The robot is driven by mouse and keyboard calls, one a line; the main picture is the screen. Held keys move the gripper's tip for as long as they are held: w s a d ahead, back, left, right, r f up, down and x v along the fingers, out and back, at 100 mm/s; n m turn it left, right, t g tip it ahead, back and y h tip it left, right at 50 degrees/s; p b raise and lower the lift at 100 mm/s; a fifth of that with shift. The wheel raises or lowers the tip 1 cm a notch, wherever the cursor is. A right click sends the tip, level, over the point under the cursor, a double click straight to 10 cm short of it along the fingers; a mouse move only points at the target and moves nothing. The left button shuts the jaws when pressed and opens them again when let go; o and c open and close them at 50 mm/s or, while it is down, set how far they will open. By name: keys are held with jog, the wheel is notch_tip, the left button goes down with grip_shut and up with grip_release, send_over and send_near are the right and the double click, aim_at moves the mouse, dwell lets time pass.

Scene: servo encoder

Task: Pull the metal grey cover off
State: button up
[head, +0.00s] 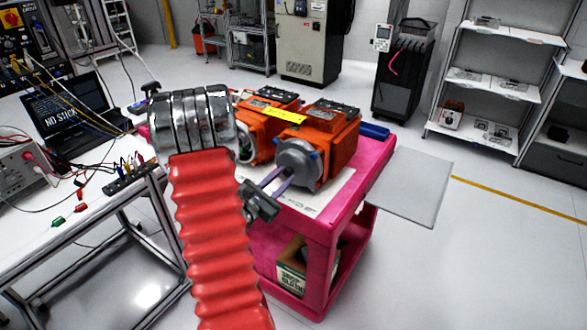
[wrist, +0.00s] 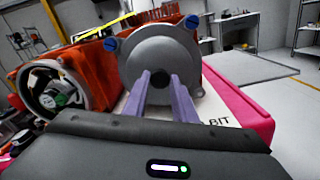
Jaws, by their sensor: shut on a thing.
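The metal grey cover (head: 298,156) is a round cap on the near end of the right orange motor (head: 337,140). In the wrist view the cover (wrist: 150,58) fills the upper middle, with blue screws (wrist: 110,44) at its rim and a dark spot at its centre. My gripper (head: 287,177) reaches it from the front. Its two purple fingers (wrist: 160,80) are shut on the cover's middle, on either side of the dark spot. What exactly they pinch is partly hidden. The cover appears seated against the motor.
A second orange motor (head: 252,130) stands close on the left; its open round end (wrist: 55,90) shows in the wrist view. Both rest on a pink cart (head: 372,185) with a white sheet. A workbench with a laptop (head: 75,115) is at left. Floor at right is clear.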

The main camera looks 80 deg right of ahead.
jog(key=shift+v, duration=1.6)
dwell(0.5)
jog(key=shift+v, duration=2.9)
